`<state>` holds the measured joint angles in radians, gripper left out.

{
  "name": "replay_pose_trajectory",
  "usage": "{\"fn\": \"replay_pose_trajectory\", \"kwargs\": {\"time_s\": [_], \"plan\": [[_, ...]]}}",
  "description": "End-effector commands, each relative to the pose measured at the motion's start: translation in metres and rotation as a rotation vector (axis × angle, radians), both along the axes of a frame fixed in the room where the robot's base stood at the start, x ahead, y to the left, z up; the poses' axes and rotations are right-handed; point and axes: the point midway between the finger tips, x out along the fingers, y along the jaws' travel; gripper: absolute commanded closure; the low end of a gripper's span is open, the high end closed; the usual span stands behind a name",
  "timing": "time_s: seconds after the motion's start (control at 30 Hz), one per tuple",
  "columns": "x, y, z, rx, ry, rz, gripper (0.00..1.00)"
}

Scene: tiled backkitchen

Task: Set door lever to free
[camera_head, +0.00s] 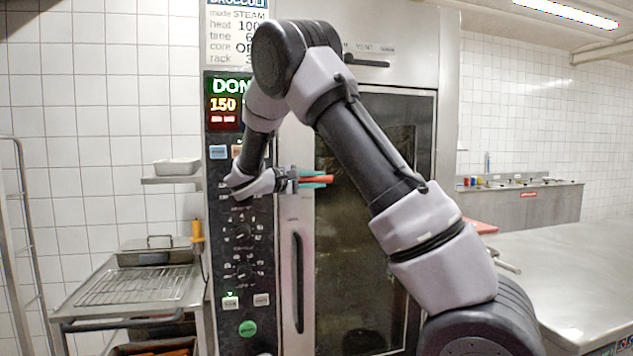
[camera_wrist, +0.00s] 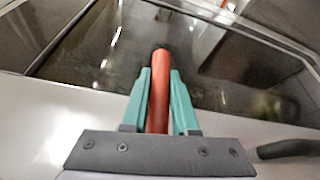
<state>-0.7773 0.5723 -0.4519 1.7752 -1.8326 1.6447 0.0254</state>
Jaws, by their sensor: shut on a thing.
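My gripper (camera_head: 312,179) is in front of the oven door, near its left steel frame. Its two teal fingers are shut on a red bar, which I take to be the door lever (camera_wrist: 158,92). In the wrist view the bar lies between the fingers and sticks out past their tips, ending dark. In the head view the red lever (camera_head: 318,179) points right, over the edge of the door glass. Its mount is hidden behind the gripper, and no lever position marking is readable.
The oven door (camera_head: 340,240) looks shut. A black vertical handle (camera_head: 299,282) is below my gripper. The control panel (camera_head: 238,262) with knobs is at left. A vent lever (camera_head: 366,61) is above. A wire rack (camera_head: 130,285) stands left, a steel counter (camera_head: 565,270) right.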

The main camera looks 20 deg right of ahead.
Motion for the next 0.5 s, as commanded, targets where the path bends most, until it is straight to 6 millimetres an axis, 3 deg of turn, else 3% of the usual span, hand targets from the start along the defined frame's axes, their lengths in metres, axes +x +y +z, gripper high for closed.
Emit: {"fn": "replay_pose_trajectory", "kwargs": {"time_s": [0.03, 0.1, 0.5], "plan": [[0.0013, 0.0001, 0.0021, -0.002, -0.002, 0.003, 0.61], [0.0012, 0.0000, 0.0019, -0.002, -0.003, 0.002, 0.43], [0.0008, -0.0005, 0.0008, -0.001, 0.000, 0.001, 0.43]]}}
